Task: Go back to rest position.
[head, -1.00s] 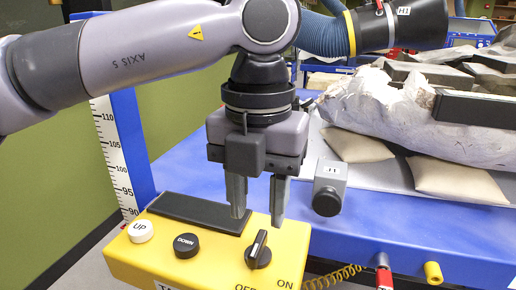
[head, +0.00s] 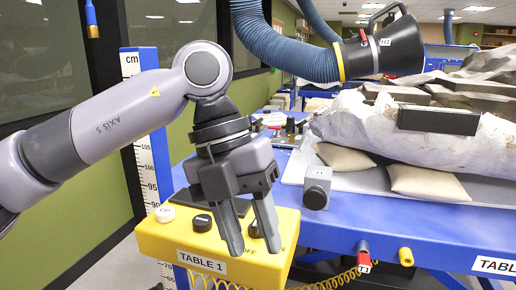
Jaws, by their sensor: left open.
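My left gripper (head: 252,235) is open and empty, pointing down. In the picture it lies in front of the yellow control box (head: 165,238) labelled TABLE 1, hiding part of its top. A white button (head: 165,214) and a black button (head: 202,223) show on the box's left. The black selector knob (head: 254,229) is partly hidden behind the fingers. I cannot tell which way the knob points. My right gripper is not in view.
A blue table (head: 400,220) carries a white plaster-jacketed fossil block (head: 350,122) on beige cushions (head: 425,182). A blue hose with a black nozzle (head: 392,48) hangs above it. A small grey camera-like box (head: 317,187) sits at the table edge. A height scale (head: 150,170) stands at left.

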